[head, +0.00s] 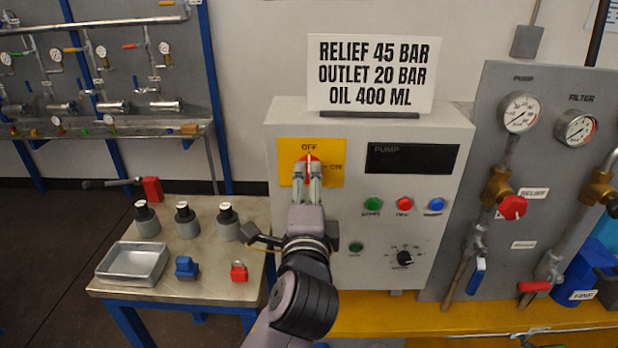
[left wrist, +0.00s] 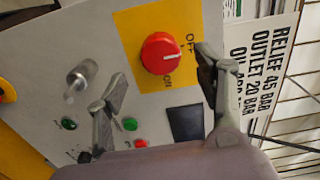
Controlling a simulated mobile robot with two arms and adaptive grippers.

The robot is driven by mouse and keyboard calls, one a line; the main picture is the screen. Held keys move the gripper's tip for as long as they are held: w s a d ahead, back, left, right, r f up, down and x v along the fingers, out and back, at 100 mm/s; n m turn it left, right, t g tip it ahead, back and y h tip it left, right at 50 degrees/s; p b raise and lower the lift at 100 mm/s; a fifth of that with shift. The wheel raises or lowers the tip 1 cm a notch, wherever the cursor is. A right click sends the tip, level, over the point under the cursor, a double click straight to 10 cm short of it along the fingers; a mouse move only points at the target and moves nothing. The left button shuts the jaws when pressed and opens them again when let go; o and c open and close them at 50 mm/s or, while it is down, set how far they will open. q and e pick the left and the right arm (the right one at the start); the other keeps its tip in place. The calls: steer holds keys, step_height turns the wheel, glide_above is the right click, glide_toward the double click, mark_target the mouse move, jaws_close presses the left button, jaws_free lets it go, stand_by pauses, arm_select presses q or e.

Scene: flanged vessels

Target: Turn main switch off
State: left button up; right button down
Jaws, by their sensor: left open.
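The main switch is a red round knob (head: 308,158) on a yellow plate (head: 336,148) marked OFF at the top and ON at the right, on the pale control box. Its white mark appears to point up towards OFF. My left gripper (head: 308,168) is open in front of the plate, its fingertips just below and to either side of the knob. In the left wrist view the knob (left wrist: 162,53) shows between the spread fingers (left wrist: 162,66), with gaps on both sides, and its mark leans towards OFF. I cannot tell how near the fingertips are in depth. My right gripper is not in view.
The control box has a dark display (head: 412,158), several push buttons and a black dial (head: 404,258). A sign (head: 371,75) stands on top. A panel with gauges and valves (head: 520,150) is at right. A metal table (head: 215,270) with a tray and small parts is at left.

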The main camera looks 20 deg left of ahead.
arm_select(q)
steer(key=v, duration=0.6)
steer(key=shift+s, duration=0.15)
steer(key=w+d+f+m+g+h, duration=0.1)
steer(key=w+d+f+g+h, duration=0.15)
steer(key=f, duration=0.95)
steer(key=w+d+f+g+h, duration=0.15)
steer(key=w+f, duration=0.25)
steer(key=f, duration=0.7)
steer(key=s+f+n+g, duration=0.1)
steer(key=s+f+g, duration=0.15)
steer(key=f, duration=0.95)
steer(key=s+f+n+g, duration=0.1)
steer(key=s+f+g, duration=0.15)
steer(key=f, duration=1.05)
steer(key=s+a+f+n+g+h, duration=0.1)
steer(key=s+a+f+n+g, duration=0.3)
steer(key=s+f, duration=0.9)
steer(key=s+a+f+n+g, duration=0.1)
steer(key=s+a+f+n, duration=0.35)
steer(key=s+f, duration=0.85)
steer(key=s+a+f+n+g, duration=0.1)
steer(key=s+a, duration=0.1)
steer(key=s, duration=0.5)
steer(key=s+a+f+n+g, duration=0.1)
steer(key=s+a, duration=0.2)
steer(key=s, duration=0.5)
steer(key=shift+n, duration=0.35)
